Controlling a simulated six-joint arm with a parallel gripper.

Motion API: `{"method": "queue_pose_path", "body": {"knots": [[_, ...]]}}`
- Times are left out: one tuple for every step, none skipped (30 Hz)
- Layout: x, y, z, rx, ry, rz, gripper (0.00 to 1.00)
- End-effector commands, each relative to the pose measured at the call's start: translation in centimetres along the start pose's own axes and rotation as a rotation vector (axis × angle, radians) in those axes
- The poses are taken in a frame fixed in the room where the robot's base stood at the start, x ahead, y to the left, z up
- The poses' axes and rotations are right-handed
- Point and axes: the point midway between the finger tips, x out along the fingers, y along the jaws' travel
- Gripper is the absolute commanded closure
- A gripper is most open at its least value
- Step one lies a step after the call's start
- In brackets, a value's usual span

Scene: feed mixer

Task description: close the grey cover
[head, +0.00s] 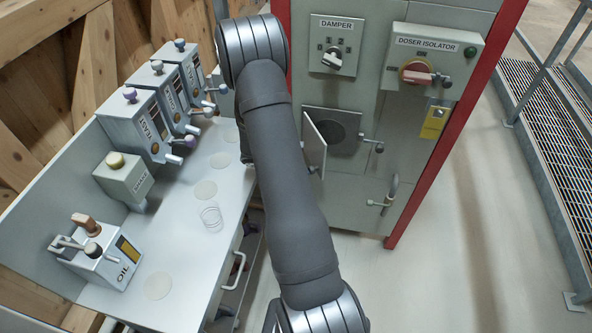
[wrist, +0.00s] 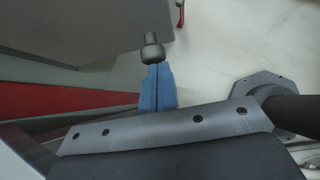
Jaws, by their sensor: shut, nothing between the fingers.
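The grey cover (head: 315,146) is a small hinged door on the grey cabinet front. It stands swung open, edge-on, at the left of a dark round opening (head: 338,132) in the head view. My gripper (wrist: 157,70) shows in the wrist view as blue fingers closed together and empty. A dark rounded knob (wrist: 152,52) is right at the fingertips; I cannot tell whether they touch. A broad grey panel, apparently the cover (wrist: 95,28), fills the upper left there. In the head view my gripper is hidden behind my arm.
A damper dial (head: 333,60) and a doser isolator switch (head: 417,76) are above the opening. A latch handle (head: 373,146) sticks out at its right. The bench (head: 185,285) at left holds several dispensers and an oil unit (head: 100,252).

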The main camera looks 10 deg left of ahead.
Motion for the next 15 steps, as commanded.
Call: {"method": "queue_pose_path", "body": {"knots": [[0.4, -0.4, 0.5, -0.022, 0.0, 0.021, 1.0], [0.6, -0.5, 0.7, -0.036, 0.0, 0.036, 1.0], [0.9, -0.7, 1.0, -0.057, 0.0, 0.055, 1.0], [1.2, -0.8, 1.3, -0.073, 0.0, 0.07, 1.0], [1.4, -1.0, 1.5, -0.089, 0.001, 0.086, 1.0], [1.8, -1.1, 1.8, -0.108, 0.0, 0.106, 1.0], [2.0, -1.2, 2.0, -0.123, 0.001, 0.122, 1.0], [2.2, -1.3, 2.3, -0.14, 0.0, 0.137, 1.0], [2.6, -1.4, 2.6, -0.158, 0.001, 0.157, 1.0], [2.8, -1.4, 2.9, -0.172, 0.001, 0.172, 1.0], [3.0, -1.5, 3.1, -0.188, 0.001, 0.186, 1.0], [3.4, -1.6, 3.4, -0.207, 0.001, 0.206, 1.0], [3.6, -1.6, 3.6, -0.22, 0.001, 0.22, 1.0], [3.8, -1.7, 3.8, -0.235, 0.001, 0.234, 1.0], [4.2, -1.7, 4.2, -0.254, 0.001, 0.253, 1.0]]}}
